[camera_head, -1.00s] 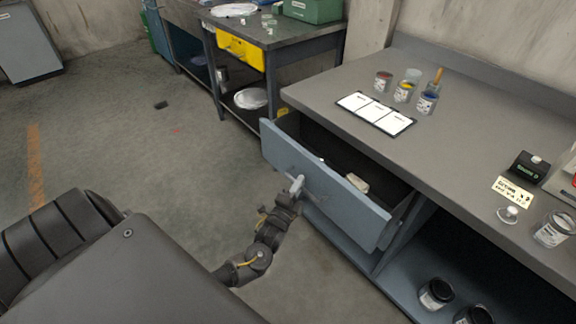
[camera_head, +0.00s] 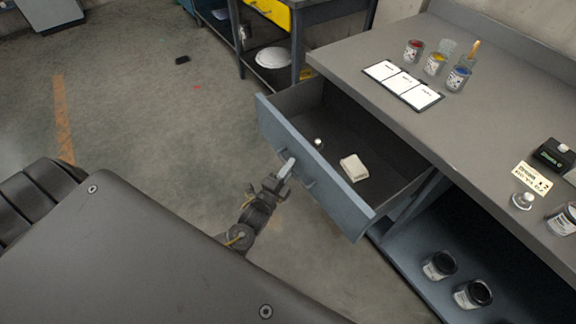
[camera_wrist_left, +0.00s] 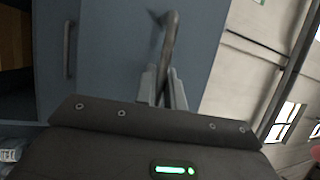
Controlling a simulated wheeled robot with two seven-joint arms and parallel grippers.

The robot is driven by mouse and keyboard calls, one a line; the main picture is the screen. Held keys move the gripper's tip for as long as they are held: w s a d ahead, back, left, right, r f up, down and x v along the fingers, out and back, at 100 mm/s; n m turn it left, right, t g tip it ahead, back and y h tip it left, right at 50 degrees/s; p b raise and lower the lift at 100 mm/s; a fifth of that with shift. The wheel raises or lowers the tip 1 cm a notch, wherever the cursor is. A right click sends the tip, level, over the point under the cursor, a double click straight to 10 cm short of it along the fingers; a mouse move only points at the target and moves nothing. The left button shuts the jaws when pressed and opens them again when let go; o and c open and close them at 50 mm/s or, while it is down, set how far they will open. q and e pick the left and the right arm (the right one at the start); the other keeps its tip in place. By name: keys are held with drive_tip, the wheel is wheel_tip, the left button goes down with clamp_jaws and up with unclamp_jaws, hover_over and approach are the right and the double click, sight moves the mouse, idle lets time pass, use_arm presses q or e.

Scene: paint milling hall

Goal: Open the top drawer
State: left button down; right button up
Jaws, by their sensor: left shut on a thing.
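The blue-grey top drawer (camera_head: 322,184) stands pulled well out from under the grey workbench in the head view. A pale block (camera_head: 354,168) and a small whitish item (camera_head: 318,142) lie inside it. My left gripper (camera_head: 285,170) is at the drawer front, shut on its handle. In the left wrist view the two fingers (camera_wrist_left: 163,88) close around the grey bar handle (camera_wrist_left: 169,40). A second bar handle (camera_wrist_left: 69,50) shows at the left on another blue front. My right gripper is not in view.
Two dark-lidded jars (camera_head: 440,264) stand on the shelf below. Another table with a yellow drawer (camera_head: 270,10) stands behind.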

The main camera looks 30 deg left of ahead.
use_arm(q)
drive_tip(key=c, duration=1.8)
unclamp_jaws()
